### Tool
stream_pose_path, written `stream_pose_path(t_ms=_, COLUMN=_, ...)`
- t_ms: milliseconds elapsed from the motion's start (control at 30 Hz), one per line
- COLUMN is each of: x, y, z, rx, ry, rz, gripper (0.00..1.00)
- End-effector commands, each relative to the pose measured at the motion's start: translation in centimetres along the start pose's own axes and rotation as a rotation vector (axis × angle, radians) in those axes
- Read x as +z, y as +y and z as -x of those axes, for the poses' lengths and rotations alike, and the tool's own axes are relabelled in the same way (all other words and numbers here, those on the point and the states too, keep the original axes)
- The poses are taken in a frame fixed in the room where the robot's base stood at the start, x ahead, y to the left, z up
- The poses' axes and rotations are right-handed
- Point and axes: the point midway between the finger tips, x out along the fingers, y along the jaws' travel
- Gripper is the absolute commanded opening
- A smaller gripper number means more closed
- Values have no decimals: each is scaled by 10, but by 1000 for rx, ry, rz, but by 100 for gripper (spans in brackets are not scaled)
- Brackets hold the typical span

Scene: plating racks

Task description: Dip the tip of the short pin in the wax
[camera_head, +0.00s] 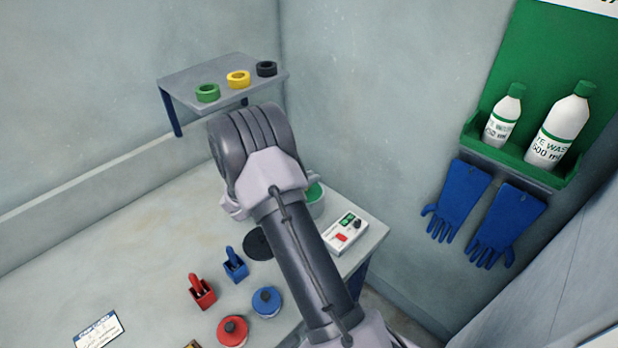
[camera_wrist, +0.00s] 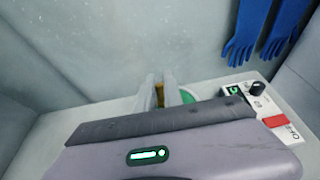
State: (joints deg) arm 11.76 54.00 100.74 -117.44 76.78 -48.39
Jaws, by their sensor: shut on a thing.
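My gripper (camera_wrist: 166,92) is shut on a narrow brown-gold piece (camera_wrist: 160,95), which looks like the short pin. Only a small part of it shows between the pale fingers in the wrist view; its tip is hidden. A pot with green inside or on top (camera_head: 315,194) stands partly behind my arm in the head view. It looks like the wax pot, but I cannot be sure. Its green edge (camera_wrist: 187,95) shows just right of the fingers in the wrist view. I cannot tell the pin's height over it. My arm hides the gripper's fingers in the head view.
A control box (camera_head: 346,233) with a red button sits right of the pot. A dark disc (camera_head: 258,243), blue holder (camera_head: 235,265), red holder (camera_head: 202,292), blue-lidded jar (camera_head: 266,302) and red-lidded jar (camera_head: 232,331) stand on the bench. A raised shelf (camera_head: 190,78) bears coloured rings.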

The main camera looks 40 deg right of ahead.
Motion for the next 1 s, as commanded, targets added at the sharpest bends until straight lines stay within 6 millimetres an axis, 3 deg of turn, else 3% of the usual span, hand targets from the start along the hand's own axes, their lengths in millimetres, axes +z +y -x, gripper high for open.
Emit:
stream_pose_path(t_ms=167, x=5, y=-1, z=2, rx=-1, ry=2, rz=3, gripper=0)
stream_pose_path(t_ms=700, x=63, y=0, z=23, rx=-1, ry=1, rz=1, gripper=0)
stream_pose_path(t_ms=1000, x=65, y=0, z=24, rx=-1, ry=1, rz=2, gripper=0)
